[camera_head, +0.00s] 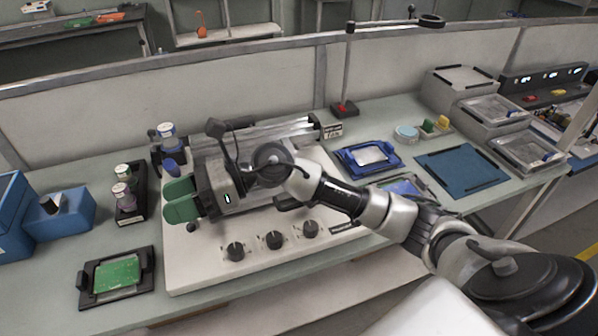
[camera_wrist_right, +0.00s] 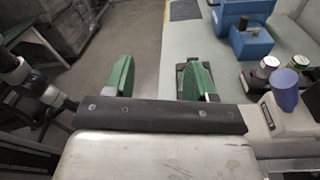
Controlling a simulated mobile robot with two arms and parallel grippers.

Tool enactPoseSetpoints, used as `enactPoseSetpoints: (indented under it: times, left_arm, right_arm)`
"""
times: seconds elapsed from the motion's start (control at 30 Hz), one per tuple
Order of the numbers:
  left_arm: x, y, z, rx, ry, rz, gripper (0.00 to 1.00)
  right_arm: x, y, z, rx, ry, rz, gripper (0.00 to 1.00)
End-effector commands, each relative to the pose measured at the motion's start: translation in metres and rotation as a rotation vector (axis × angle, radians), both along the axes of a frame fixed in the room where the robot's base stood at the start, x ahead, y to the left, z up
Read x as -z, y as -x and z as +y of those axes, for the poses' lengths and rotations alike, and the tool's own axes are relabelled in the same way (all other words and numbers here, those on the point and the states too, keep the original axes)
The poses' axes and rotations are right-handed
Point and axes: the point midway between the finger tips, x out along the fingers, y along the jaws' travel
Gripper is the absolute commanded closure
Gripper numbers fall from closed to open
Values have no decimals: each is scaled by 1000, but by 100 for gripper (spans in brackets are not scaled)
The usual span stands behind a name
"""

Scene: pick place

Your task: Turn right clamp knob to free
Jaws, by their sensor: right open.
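A white machine (camera_head: 215,275) stands on the bench with several black knobs on its sloped front: a left one (camera_head: 235,250), a middle one (camera_head: 274,240) and a right one (camera_head: 310,229). Their labels are too small to read, so I cannot tell their setting or which is the clamp knob. My right gripper (camera_head: 171,201) has green fingers. It is open and empty, over the machine's left end, left of the knobs and touching none. The wrist view shows the fingers (camera_wrist_right: 160,70) wide apart, with no knob between them. My right forearm hides part of the machine.
A black fixture with a green board (camera_head: 117,273) lies at front left. Bottles in a black rack (camera_head: 125,195) and a blue box (camera_head: 62,215) stand left of the machine. A blue tray (camera_head: 370,157) and a blue mat (camera_head: 460,170) lie to the right.

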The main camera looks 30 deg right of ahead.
Motion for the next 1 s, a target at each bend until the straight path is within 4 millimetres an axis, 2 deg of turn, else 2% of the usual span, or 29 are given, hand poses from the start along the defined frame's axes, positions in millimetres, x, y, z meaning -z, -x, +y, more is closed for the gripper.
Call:
enactPoseSetpoints:
  times: [0.03, 0.13, 0.23, 0.4, 0.5, 0.6, 0.73, 0.87, 1.0]
  left_arm:
    - [0, 0, 0, 0, 0, 0, 57]
    - [0, 0, 0, 0, 0, 0, 57]
    - [0, 0, 0, 0, 0, 0, 57]
    - [0, 0, 0, 0, 0, 0, 57]
    - [0, 0, 0, 0, 0, 0, 57]
    - [0, 0, 0, 0, 0, 0, 57]
    - [-1, 0, -1, 0, 1, 0, 57]
    - [-4, 0, -1, 0, 1, 0, 57]
    - [-9, 0, -1, 0, 1, 0, 57]
  right_arm:
    - [9, -7, -13, -48, 163, -80, 44]
    - [29, -21, -50, -144, 488, -190, 44]
    - [38, -36, -104, -224, 809, -242, 44]
    - [26, -49, -201, -310, 1241, -198, 44]
    - [13, -49, -240, -336, 1392, -142, 44]
    - [5, -47, -260, -351, 1469, -102, 44]
    - [8, -45, -268, -361, 1496, -82, 44]
    - [26, -45, -268, -363, 1494, -81, 44]
    - [53, -45, -267, -363, 1492, -80, 44]
